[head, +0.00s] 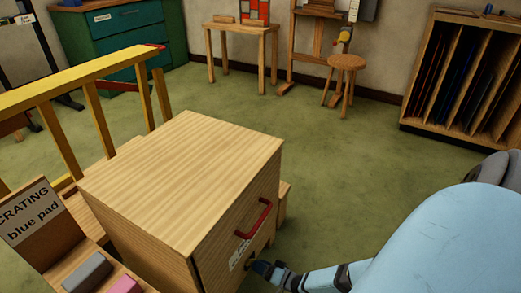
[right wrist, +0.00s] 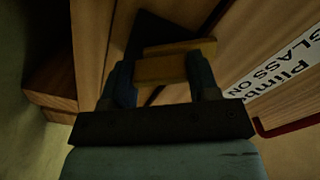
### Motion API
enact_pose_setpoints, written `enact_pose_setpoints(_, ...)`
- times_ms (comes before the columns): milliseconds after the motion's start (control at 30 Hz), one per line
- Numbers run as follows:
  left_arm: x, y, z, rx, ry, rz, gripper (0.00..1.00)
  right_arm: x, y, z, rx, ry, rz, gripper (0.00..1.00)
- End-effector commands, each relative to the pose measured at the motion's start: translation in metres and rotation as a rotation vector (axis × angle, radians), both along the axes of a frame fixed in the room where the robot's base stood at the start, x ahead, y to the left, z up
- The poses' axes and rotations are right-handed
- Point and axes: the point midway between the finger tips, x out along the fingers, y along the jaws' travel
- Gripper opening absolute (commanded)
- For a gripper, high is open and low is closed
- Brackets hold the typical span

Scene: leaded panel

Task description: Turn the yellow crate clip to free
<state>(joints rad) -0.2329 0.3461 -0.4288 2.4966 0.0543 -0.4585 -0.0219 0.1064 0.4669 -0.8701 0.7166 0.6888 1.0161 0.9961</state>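The wooden crate (head: 185,165) stands in the middle of the head view, with a red handle and a white label on its right-hand side. The yellow crate clip (right wrist: 163,71) shows in the right wrist view in front of a dark plate (right wrist: 150,28) on the wood. My right gripper (right wrist: 163,78) has a finger on each side of the clip, with no gap visible, and appears shut on it. In the head view the right gripper (head: 262,268) is low at the crate's side, and the clip cannot be made out there. My left gripper is not in view.
A yellow rail (head: 80,80) runs behind the crate at left. A sign reading "CRATING blue pad" (head: 35,212) stands beside grey (head: 87,271) and pink (head: 124,285) blocks. The red handle (right wrist: 285,127) is close to the right gripper. Green floor (head: 340,135) beyond is clear.

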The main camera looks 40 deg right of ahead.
Motion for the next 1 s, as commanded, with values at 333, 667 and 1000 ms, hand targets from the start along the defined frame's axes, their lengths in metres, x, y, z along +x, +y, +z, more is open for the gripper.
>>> enact_pose_setpoints(333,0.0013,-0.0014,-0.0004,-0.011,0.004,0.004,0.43,-0.0001,-0.0002,0.0,-0.033,-0.01,-0.002,0.32)
enact_pose_setpoints(667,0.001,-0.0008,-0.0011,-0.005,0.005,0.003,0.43,-0.0006,-0.0003,-0.0004,-0.233,-0.067,-0.003,0.32)
enact_pose_setpoints(1000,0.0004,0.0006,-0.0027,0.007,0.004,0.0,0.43,-0.0007,-0.0004,-0.0005,-0.539,-0.154,-0.002,0.32)
